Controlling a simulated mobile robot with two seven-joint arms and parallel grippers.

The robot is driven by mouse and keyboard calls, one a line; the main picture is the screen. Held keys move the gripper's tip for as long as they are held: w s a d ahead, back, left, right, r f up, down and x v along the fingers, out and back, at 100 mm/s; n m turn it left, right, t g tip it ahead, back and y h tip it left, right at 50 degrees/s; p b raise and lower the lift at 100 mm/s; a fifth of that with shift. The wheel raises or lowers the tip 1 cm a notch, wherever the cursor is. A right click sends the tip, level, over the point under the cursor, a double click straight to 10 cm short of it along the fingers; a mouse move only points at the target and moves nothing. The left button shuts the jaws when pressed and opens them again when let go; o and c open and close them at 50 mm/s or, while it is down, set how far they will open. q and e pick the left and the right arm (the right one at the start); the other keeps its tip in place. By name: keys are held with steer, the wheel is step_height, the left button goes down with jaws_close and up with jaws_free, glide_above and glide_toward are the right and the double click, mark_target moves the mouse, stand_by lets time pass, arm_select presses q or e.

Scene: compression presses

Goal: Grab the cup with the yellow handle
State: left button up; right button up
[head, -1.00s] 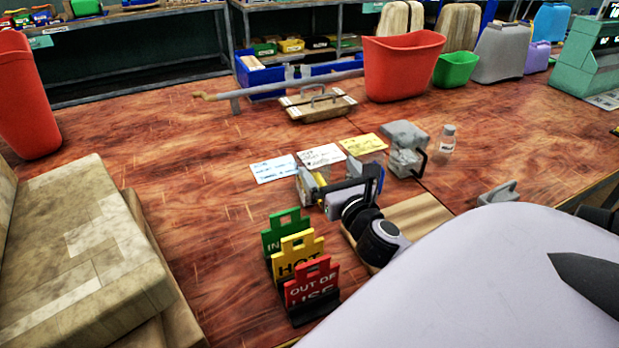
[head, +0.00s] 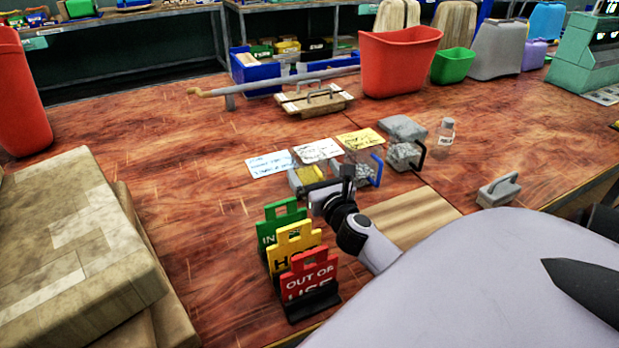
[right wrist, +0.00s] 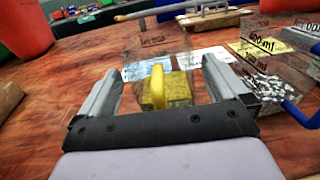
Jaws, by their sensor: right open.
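The clear cup with the yellow handle (right wrist: 157,86) stands on the table straight ahead of my right gripper (right wrist: 162,66) in the right wrist view. Its handle points towards the gripper's palm, and it seems to hold yellow material. My right gripper is open, with one finger on each side of the handle and gaps on both sides. In the head view the cup (head: 311,174) is partly hidden behind my right gripper (head: 324,183). My left gripper is not in view.
A cup with a blue handle (head: 364,173) stands close on the right, and one with a black handle (head: 405,156) beyond it. Paper cards (head: 318,151) lie behind. Standing signs (head: 298,250) are in front. Open table lies to the left.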

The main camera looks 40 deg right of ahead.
steer(key=shift+w+d, duration=0.25)
steer(key=shift+w, duration=0.3)
steer(key=c, duration=1)
steer(key=shift+c, duration=0.2)
steer(key=shift+r, duration=0.25)
steer(key=shift+r+p, duration=0.6)
steer(key=shift+r, duration=0.2)
step_height(320, 180, up, 9)
steer(key=p, duration=0.4)
steer(key=shift+r, duration=0.1)
step_height(320, 180, up, 9)
